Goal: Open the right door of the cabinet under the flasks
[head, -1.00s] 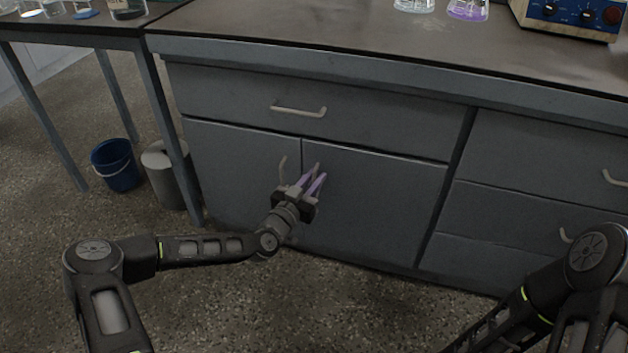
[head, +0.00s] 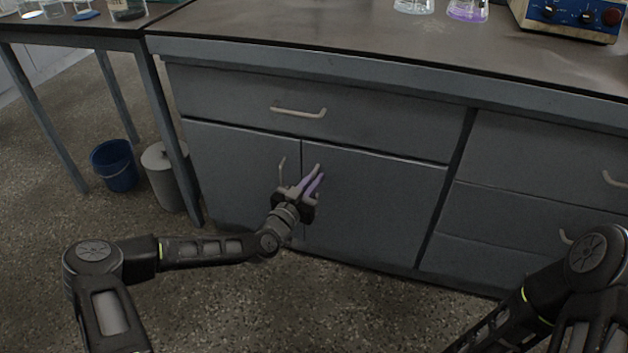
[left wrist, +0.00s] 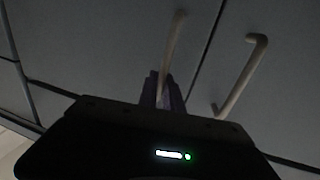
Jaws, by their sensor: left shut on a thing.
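The grey cabinet's right door (head: 375,205) is closed, flush with the left door (head: 240,165). My left gripper (head: 315,177), with purple fingers, is at the right door's upper left, shut on its handle. In the left wrist view this pale handle (left wrist: 172,50) rises from between the fingers (left wrist: 162,92); in the head view the fingers mostly hide it. The left door's handle (head: 282,169) is beside the gripper and free; it also shows in the left wrist view (left wrist: 241,77). Two flasks (head: 414,5) (head: 467,10) stand on the counter above. My right gripper is out of view.
A drawer with a handle (head: 299,112) is above the doors. More drawers (head: 540,205) are to the right. A blue bucket (head: 115,168) and a grey bin (head: 160,178) stand at the left. The speckled floor (head: 330,305) before the doors is clear.

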